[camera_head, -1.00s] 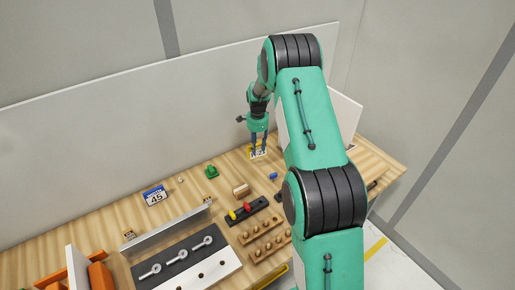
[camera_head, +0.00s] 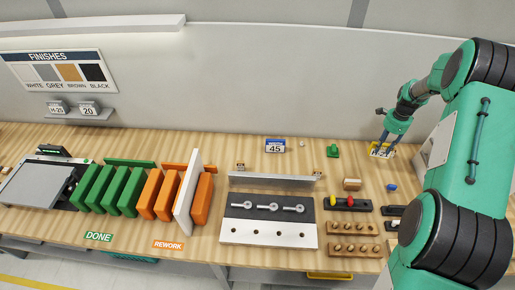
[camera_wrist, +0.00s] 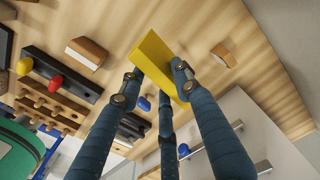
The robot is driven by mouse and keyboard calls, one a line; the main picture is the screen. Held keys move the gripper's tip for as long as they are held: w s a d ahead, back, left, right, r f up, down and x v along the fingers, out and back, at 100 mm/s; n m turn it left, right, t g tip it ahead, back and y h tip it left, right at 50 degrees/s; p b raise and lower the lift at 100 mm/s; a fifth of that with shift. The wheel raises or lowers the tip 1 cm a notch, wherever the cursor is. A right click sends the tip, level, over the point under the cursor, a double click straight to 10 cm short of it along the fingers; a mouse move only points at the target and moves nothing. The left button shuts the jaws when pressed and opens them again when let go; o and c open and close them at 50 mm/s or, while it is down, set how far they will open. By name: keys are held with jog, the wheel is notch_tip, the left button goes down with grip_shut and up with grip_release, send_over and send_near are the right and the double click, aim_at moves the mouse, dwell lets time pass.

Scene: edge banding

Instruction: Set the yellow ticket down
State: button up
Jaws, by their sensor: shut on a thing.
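The yellow ticket (camera_head: 381,151) is at the back right of the wooden bench, at my fingertips. In the wrist view the ticket (camera_wrist: 153,58) shows as a flat yellow piece pinched between the blue fingers. My gripper (camera_head: 386,147) points down and is shut on it; the fingers (camera_wrist: 158,80) fill the middle of the wrist view. I cannot tell whether the ticket touches the bench top.
A green piece (camera_head: 333,151) and a wooden block (camera_head: 352,184) lie left of my gripper. A black rack with red and yellow knobs (camera_head: 347,203) is nearer. A blue "45" card (camera_head: 275,146) stands farther left. Bare wood surrounds the gripper's left side.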

jog(key=w+a+n+b, duration=0.1)
jog(key=w+a, duration=0.2)
jog(key=a, duration=0.7)
jog(key=w+a, duration=0.3)
jog(key=a, duration=0.7)
jog(key=w+a+n+b, duration=0.1)
jog(key=w+a, duration=0.3)
jog(key=a, duration=0.6)
jog(key=s+a, duration=0.2)
jog(key=a, duration=3.1)
jog(key=shift+r, duration=0.1)
notch_tip(320, 180, down, 6)
jog(key=p, duration=0.1)
jog(key=shift+f, duration=2)
